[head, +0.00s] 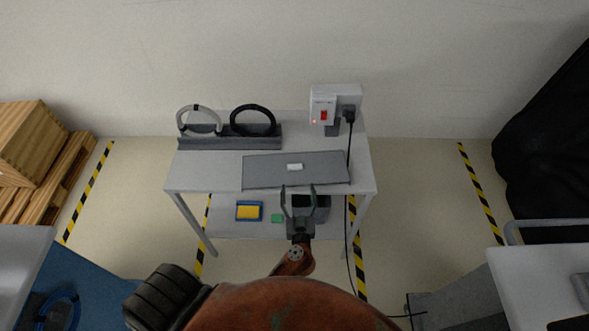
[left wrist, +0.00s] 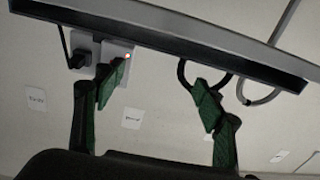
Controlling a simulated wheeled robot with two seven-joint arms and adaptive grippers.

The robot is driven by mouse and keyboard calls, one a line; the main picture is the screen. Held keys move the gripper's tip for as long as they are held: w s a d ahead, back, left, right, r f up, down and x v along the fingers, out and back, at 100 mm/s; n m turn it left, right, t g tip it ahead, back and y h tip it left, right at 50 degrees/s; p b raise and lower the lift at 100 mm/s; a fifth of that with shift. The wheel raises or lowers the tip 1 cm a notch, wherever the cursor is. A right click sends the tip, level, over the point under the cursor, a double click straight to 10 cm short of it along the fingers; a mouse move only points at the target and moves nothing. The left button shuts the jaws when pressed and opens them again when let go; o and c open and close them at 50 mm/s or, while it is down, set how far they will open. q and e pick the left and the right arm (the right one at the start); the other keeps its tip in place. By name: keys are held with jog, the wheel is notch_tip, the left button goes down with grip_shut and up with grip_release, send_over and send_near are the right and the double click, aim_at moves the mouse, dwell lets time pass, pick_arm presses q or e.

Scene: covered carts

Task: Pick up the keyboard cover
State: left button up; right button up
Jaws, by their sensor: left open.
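The keyboard cover (head: 265,173) is a flat grey panel with a small white handle (head: 294,166) in its middle. It lies on the white table (head: 208,174) near the front edge in the head view. My left gripper (head: 299,188) is open and empty, its fingertips just at the front edge of the cover in the picture, apart from the handle. In the left wrist view my left gripper (left wrist: 158,85) shows two spread green-padded fingers with nothing between them. A dark slab edge crosses the top there; I cannot tell whether it includes the cover. My right gripper is not in view.
A grey rack (head: 215,143) with a light and a black ring stands back left on the table. A wall socket box (head: 322,104) with a red switch and black plug is back right; its cable hangs past the cover's right side. Blue tray (head: 249,211) on the lower shelf.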

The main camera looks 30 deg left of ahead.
aim_at(295, 166)
pick_arm(q)
jog(key=shift+a+f, duration=0.2)
jog(key=shift+f, duration=0.15)
jog(key=shift+g, duration=0.3)
jog(key=b+x, duration=0.1)
jog(key=x, duration=0.5)
jog(key=shift+f, duration=0.1)
jog(key=shift+b+x, duration=0.75)
jog(key=shift+x, duration=2.1)
jog(key=shift+c, duration=0.5)
jog(key=c, duration=1.1)
jog(key=shift+c, duration=0.6)
